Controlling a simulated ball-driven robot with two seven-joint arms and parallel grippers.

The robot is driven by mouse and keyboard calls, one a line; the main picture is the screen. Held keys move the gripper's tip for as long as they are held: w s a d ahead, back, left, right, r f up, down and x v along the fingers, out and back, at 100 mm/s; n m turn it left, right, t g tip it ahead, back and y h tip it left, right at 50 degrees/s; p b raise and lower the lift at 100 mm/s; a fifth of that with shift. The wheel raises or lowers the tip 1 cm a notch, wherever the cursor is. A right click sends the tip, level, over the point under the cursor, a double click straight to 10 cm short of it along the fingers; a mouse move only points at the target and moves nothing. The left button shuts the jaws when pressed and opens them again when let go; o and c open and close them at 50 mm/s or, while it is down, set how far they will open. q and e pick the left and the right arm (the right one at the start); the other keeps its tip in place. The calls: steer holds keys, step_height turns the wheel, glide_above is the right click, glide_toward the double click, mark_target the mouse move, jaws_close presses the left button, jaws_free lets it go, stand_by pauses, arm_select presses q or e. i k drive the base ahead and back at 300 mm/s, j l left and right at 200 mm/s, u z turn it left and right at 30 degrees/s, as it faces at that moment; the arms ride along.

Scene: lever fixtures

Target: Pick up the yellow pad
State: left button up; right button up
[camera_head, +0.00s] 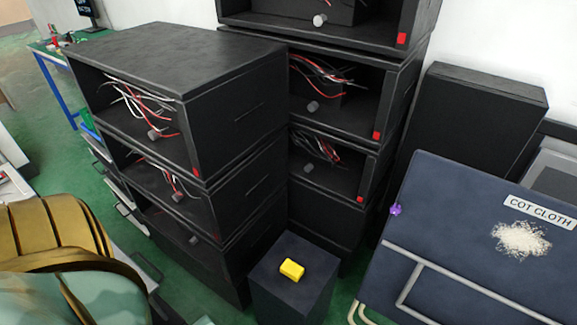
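The yellow pad (292,269) is a small yellow block. It lies flat on top of a dark box-shaped stand (318,283) at the lower middle of the head view. Nothing touches the pad from above and its top is fully in sight. Neither my left nor my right gripper shows in this view.
Stacked black cabinets (235,125) with wires inside stand behind and left of the stand. A dark blue cot cloth (450,225) with a label and a white powdery patch (521,239) is at right. Ribbed golden and pale green shapes (55,235) fill the lower left. Green floor shows between.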

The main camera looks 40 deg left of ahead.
mark_target(293, 269)
steer(key=i+j+u, duration=0.1)
steer(key=u, duration=0.3)
steer(key=i+u, duration=0.1)
steer(key=u, duration=0.35)
steer(key=i+u, duration=0.1)
steer(key=u, duration=0.3)
